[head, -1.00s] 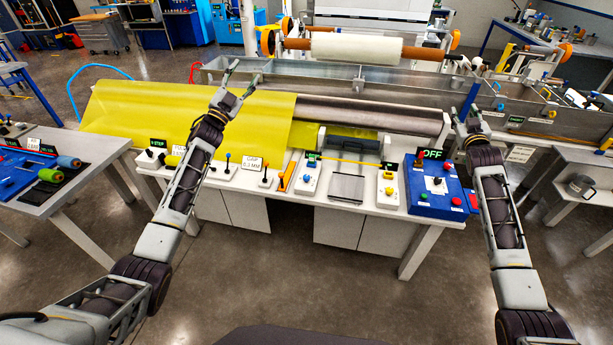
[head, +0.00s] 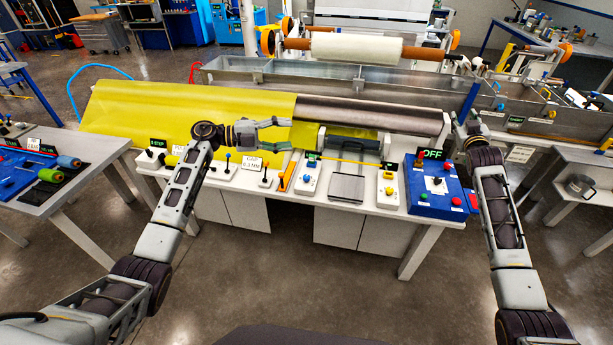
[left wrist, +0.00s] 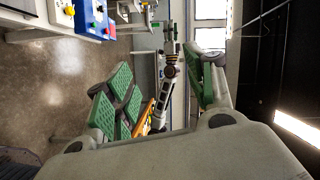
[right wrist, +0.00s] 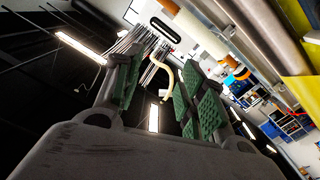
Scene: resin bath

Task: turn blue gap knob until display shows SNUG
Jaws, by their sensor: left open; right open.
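A sign reading GAP 0.3 MM (head: 252,163) stands on the white bench among small levers. A small blue-topped knob (head: 228,156) is just left of it, and another blue knob (head: 311,166) sits on a white panel to its right; I cannot tell which is the gap knob. My left gripper (head: 289,135) is open and empty, pointing right above the yellow sheet's right end, behind the sign. Its spread green pads show in the left wrist view (left wrist: 165,85). My right gripper (head: 467,115) is open and empty behind the blue control box; its pads show in the right wrist view (right wrist: 158,85).
The blue control box (head: 422,193) with an OFF display (head: 432,154) stands at the bench's right end. A yellow sheet (head: 190,112) and dark roller (head: 370,116) lie behind the controls. A side table (head: 98,168) with spools is at left.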

